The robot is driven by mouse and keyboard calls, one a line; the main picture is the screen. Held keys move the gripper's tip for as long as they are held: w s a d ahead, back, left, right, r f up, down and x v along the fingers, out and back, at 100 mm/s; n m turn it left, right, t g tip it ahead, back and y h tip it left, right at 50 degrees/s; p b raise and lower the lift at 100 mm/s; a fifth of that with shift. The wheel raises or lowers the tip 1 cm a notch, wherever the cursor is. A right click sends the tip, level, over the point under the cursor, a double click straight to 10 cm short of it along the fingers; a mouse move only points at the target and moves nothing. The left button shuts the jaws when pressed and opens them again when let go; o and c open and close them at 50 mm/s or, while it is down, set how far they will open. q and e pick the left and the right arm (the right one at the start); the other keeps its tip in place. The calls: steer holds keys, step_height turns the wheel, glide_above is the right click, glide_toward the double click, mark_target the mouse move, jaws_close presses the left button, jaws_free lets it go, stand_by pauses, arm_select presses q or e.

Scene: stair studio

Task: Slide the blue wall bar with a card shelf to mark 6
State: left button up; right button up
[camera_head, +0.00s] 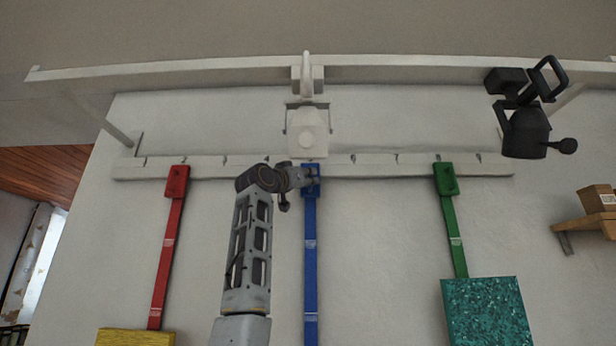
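The blue wall bar (310,270) hangs upright from a white rail (375,165) across the wall, near the picture's middle. Its lower end, with any card shelf, is below the picture.
A red bar (167,255) with a yellow board (135,337) hangs left; a green bar (452,230) with a teal speckled board (487,312) hangs right. A white lamp (307,130) and a black lamp (527,130) hang above. A box (597,198) sits on a wooden shelf at right.

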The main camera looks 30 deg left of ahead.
steer(key=shift+d, duration=0.15)
arm_select(q)
steer(key=shift+w, duration=0.1)
jaws_close()
steer(key=shift+d, duration=0.1)
